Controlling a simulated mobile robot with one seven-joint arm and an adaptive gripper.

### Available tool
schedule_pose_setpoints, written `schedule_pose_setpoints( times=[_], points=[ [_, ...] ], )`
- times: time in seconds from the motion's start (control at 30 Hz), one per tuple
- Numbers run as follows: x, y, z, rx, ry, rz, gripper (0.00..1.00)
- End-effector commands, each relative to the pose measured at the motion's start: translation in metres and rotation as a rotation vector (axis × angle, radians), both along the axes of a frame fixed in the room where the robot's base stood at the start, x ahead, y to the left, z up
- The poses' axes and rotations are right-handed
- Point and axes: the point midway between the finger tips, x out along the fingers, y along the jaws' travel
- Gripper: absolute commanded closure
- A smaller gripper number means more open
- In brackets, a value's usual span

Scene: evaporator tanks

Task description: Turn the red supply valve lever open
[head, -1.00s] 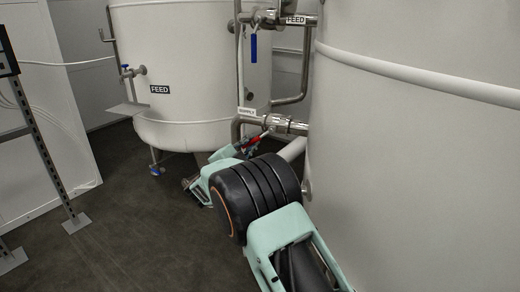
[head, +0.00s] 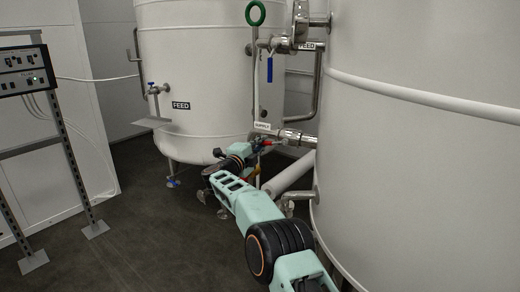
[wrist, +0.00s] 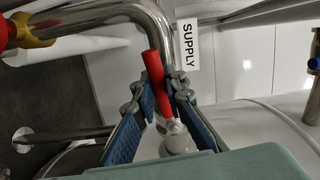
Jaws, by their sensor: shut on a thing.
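The red supply valve lever (wrist: 154,76) stands between the two fingers of my gripper (wrist: 158,92) in the wrist view. My gripper is shut on it, with blue pads on either side, and the lever's top end sticks out past the fingertips. A white SUPPLY label (wrist: 188,46) is just right of the lever, on or by the steel pipe (wrist: 115,14). In the head view a small part of the red lever (head: 268,142) shows by my gripper (head: 260,145), below the SUPPLY label (head: 262,126). My arm hides part of the valve there.
A red and yellow fitting (wrist: 30,32) is at the wrist view's upper left. A blue FEED valve handle (head: 270,69) hangs above the supply pipe. A large white tank (head: 420,150) stands close on the right, another (head: 215,85) behind. Dark floor (head: 140,230) is open at left.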

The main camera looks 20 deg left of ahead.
Motion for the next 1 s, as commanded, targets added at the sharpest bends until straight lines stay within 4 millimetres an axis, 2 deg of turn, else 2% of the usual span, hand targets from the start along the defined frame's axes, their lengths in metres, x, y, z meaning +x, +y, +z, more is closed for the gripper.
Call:
schedule_pose_setpoints(
  times=[0.33, 0.87, 0.9, 1.0],
  points=[
    [0.0057, 0.0006, 0.0101, 0.108, -0.020, -0.001, 1.00],
    [0.0065, 0.0011, 0.0123, 0.125, -0.024, 0.001, 1.00],
    [0.0065, 0.0011, 0.0124, 0.125, -0.025, 0.001, 0.85],
    [0.0065, 0.0010, 0.0121, 0.124, -0.024, 0.001, 0.74]
  ],
)
